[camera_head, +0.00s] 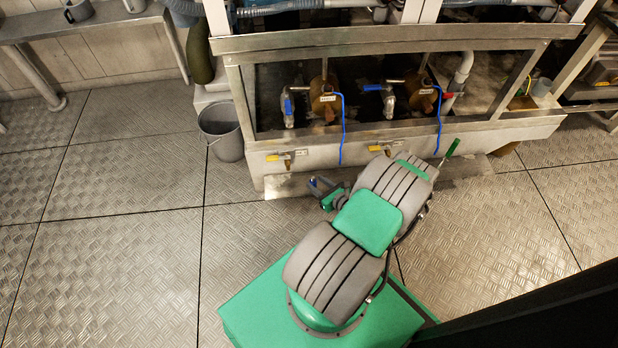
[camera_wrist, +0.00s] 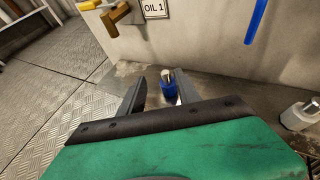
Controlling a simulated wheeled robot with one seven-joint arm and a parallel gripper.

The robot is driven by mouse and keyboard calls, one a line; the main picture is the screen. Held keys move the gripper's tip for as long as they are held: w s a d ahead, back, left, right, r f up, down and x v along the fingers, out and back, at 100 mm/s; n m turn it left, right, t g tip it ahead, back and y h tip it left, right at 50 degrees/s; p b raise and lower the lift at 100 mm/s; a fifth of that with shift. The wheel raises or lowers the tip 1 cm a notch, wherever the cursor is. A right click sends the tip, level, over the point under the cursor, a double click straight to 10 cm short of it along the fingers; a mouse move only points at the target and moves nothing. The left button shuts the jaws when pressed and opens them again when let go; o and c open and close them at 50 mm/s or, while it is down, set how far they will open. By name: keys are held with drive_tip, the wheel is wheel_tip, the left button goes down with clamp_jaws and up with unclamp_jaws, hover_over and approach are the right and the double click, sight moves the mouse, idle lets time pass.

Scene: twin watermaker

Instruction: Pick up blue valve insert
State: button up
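The blue valve insert (camera_wrist: 169,89), with a pale metal top, stands on the metal ledge or floor at the foot of the machine's wall in the wrist view. My gripper (camera_wrist: 161,80) is open, its two dark fingers on either side of the insert in that view. I see no clear contact, and cannot tell whether the insert is fully between the fingers or beyond them. In the head view, my gripper (camera_head: 319,186) is low in front of the machine's lower wall. There I cannot make out the insert apart from the gripper.
Another metal-topped part (camera_wrist: 300,115) stands to the right in the wrist view. The wall carries an "OIL 1" label (camera_wrist: 155,8), a brass valve (camera_wrist: 116,14) and a blue hose (camera_wrist: 256,20). A grey bucket (camera_head: 221,132) stands left of the machine. The floor at left is clear.

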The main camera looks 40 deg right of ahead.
drive_tip(key=b+x, duration=0.1)
drive_tip(key=x, duration=0.4)
drive_tip(key=d+b+x, duration=0.1)
drive_tip(key=x, duration=0.1)
drive_tip(key=shift+w+f+b, duration=0.1)
drive_tip(key=shift+f+b, duration=0.1)
drive_tip(key=shift+b, duration=0.15)
drive_tip(key=shift+c, duration=0.2)
clamp_jaws()
